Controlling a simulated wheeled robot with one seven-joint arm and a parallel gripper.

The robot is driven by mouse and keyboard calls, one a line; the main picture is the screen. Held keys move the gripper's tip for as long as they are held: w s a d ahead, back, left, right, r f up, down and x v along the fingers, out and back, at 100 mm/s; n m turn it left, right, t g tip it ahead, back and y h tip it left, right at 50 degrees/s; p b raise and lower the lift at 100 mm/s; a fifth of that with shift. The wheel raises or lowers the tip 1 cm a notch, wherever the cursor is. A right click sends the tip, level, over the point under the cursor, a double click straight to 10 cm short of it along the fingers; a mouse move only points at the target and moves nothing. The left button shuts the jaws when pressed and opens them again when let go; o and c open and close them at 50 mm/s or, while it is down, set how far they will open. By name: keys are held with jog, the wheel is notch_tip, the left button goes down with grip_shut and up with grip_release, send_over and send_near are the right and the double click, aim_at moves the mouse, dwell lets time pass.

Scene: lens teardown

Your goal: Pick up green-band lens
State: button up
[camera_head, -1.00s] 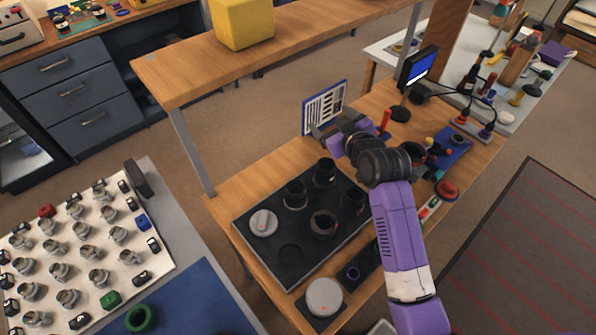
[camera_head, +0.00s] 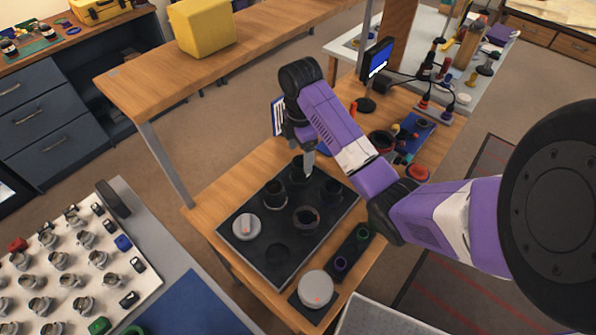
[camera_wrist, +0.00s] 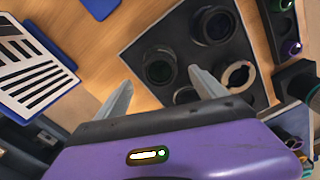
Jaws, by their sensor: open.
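Several dark lens barrels stand on the black tray (camera_head: 245,255). One dark barrel (camera_wrist: 160,67) with a faint greenish inside lies just beyond my fingertips in the wrist view; I cannot clearly make out a green band on it. A small green-ringed piece (camera_head: 362,232) sits on the narrow dark strip beside the tray, and green also shows at the top right of the wrist view (camera_wrist: 284,4). My gripper (camera_head: 309,166) is above the tray's far corner, pointing down. Its two fingers (camera_wrist: 163,84) are spread apart with nothing between them. My gripper partly hides the far barrels in the head view.
A pale disc (camera_head: 246,227) and an open ring-like barrel (camera_head: 306,218) share the tray. A purple-ringed piece (camera_head: 341,263) and a white round device (camera_head: 316,289) stand near the front. A striped chart (camera_wrist: 30,66) is beside the tray. A monitor (camera_head: 377,60) stands farther back.

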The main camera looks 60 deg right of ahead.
aim_at(300, 161)
jog(key=shift+f+b, duration=1.45)
jog(key=shift+f, duration=0.4)
jog(key=shift+s+d+f+p, duration=0.15)
jog(key=shift+f+p, duration=0.25)
jog(key=shift+f, duration=1.45)
grip_shut()
